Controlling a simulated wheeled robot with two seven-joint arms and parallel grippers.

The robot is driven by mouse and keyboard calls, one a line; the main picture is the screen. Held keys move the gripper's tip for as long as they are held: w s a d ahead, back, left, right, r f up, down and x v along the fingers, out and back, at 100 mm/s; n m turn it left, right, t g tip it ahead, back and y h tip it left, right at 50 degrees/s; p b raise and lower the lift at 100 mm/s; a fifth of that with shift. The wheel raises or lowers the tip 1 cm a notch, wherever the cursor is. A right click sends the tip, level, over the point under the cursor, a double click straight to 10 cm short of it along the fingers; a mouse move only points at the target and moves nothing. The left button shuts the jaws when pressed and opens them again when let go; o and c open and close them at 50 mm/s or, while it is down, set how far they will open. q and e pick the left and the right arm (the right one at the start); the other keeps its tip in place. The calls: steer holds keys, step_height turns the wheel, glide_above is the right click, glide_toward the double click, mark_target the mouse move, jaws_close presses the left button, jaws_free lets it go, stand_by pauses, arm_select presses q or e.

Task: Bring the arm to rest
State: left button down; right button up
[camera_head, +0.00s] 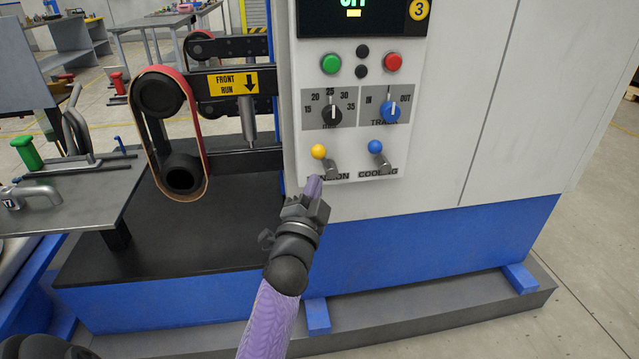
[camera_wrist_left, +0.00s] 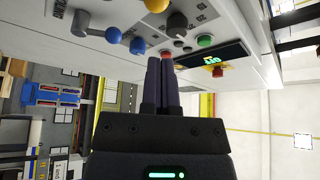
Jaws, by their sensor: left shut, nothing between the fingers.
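My left gripper (camera_head: 314,186) is shut and empty, its dark purple fingers pressed together. In the head view it is in front of the white control panel, just below the yellow-knobbed lever (camera_head: 318,152), whose label it partly covers. The blue-knobbed cooling lever (camera_head: 375,147) is up and to its right. In the left wrist view the closed fingers (camera_wrist_left: 160,80) point toward the panel, which appears upside down. I cannot tell whether the fingertips touch the panel. My right gripper is not in view.
Above the levers are two rotary knobs, a green button (camera_head: 331,63), a red button (camera_head: 393,62) and a display (camera_head: 355,8). A belt sander (camera_head: 183,178) and a grey side table (camera_head: 80,195) stand left. A grey plinth edge runs low across the front. Open floor lies right.

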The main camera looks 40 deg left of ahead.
arm_select(q)
steer(key=shift+s+f, duration=0.15)
steer(key=shift+s, duration=0.1)
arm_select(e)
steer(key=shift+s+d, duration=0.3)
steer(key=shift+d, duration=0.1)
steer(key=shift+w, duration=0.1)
